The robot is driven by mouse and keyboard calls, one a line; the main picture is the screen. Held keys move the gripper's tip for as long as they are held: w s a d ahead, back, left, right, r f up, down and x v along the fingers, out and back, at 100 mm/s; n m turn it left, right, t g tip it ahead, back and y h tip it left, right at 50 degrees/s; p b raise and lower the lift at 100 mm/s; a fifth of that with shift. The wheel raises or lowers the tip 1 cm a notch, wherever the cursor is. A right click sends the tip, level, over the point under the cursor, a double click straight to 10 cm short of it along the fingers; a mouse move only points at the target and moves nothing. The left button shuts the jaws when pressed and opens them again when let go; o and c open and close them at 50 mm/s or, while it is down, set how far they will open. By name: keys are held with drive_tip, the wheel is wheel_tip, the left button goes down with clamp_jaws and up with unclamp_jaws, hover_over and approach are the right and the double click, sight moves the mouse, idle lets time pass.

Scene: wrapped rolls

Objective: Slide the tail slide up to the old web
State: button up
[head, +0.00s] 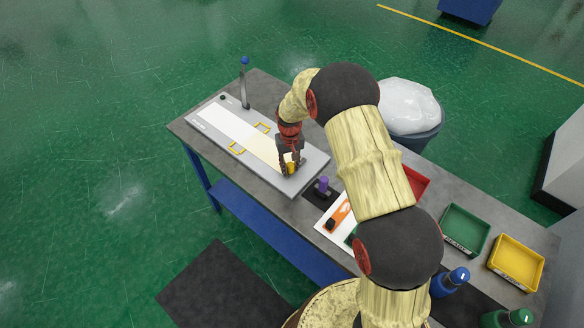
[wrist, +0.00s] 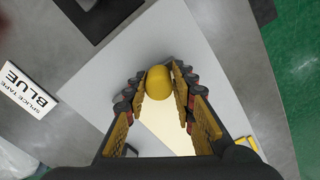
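The tail slide shows as a yellow knob (wrist: 158,83) at the near right end of a pale grey board; in the head view the knob (head: 290,168) is low between my fingers. My gripper (wrist: 160,76) points down, with one finger on each side of the knob. I cannot tell whether the pads press on it or stand just clear. A cream strip (head: 258,147) runs from the knob toward the white web (head: 226,126), which I take as the old web. Yellow corner marks (head: 262,127) flank the strip. The slide's base is hidden by my gripper.
A lever with a blue ball (head: 245,61) stands at the board's far end. A purple-topped item (head: 322,185) is close by the board's near right end. Green (head: 466,229) and yellow (head: 517,262) bins stand farther right. A "Splice tape blue" label (wrist: 27,88) lies left in the wrist view.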

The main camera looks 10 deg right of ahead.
drive_tip(key=o, duration=0.4)
drive_tip(key=shift+w+a, duration=0.1)
drive_tip(key=shift+r, duration=0.1)
wheel_tip(320, 180, up, 12)
drive_tip(key=shift+f, duration=0.1)
idle(0.4)
drive_tip(key=shift+s+d+r+t+b, duration=0.55)
drive_tip(key=shift+s+r+t+b, duration=0.7)
drive_tip(key=shift+s+r, duration=3)
drive_tip(key=shift+s+d+r+t+b, duration=0.6)
drive_tip(key=shift+s+r+b, duration=0.95)
drive_tip(key=shift+s, duration=5.7)
drive_tip(key=shift+s+d+r+t+b, duration=0.75)
drive_tip(key=shift+s+r+b, duration=1.4)
drive_tip(key=shift+s, duration=3.6)
